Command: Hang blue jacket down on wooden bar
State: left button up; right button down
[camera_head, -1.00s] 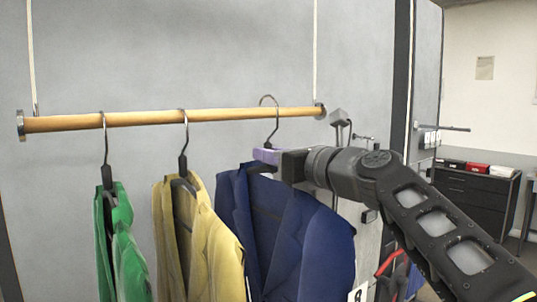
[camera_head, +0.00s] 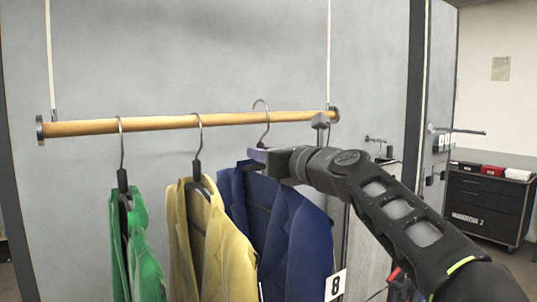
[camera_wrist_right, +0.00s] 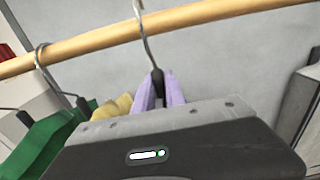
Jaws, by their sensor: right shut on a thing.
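The blue jacket (camera_head: 285,225) hangs on a dark hanger with a metal hook (camera_head: 266,128). My right gripper (camera_head: 262,155) is shut on the hanger's neck just above the collar. In the right wrist view its purple fingertips (camera_wrist_right: 160,92) close around the dark neck. The wooden bar (camera_head: 160,122) runs across the picture. The hook's curved top shows above the bar and its stem crosses in front of it. I cannot tell whether the hook bears on the bar. My left gripper is not in view.
A yellow jacket (camera_head: 215,245) and a green jacket (camera_head: 140,245) hang on the bar to the left. A white tag (camera_head: 335,285) with an 8 shows at the lower right of the blue jacket. A dark drawer cabinet (camera_head: 485,205) stands far right.

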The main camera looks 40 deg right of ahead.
jog(key=shift+w, duration=0.8)
jog(key=shift+f+b, duration=0.6)
jog(key=shift+f, duration=0.25)
jog(key=c, duration=1.3)
grip_release()
jog(key=shift+f, duration=0.1)
jog(key=shift+s+b, duration=1)
jog(key=shift+s, duration=2.9)
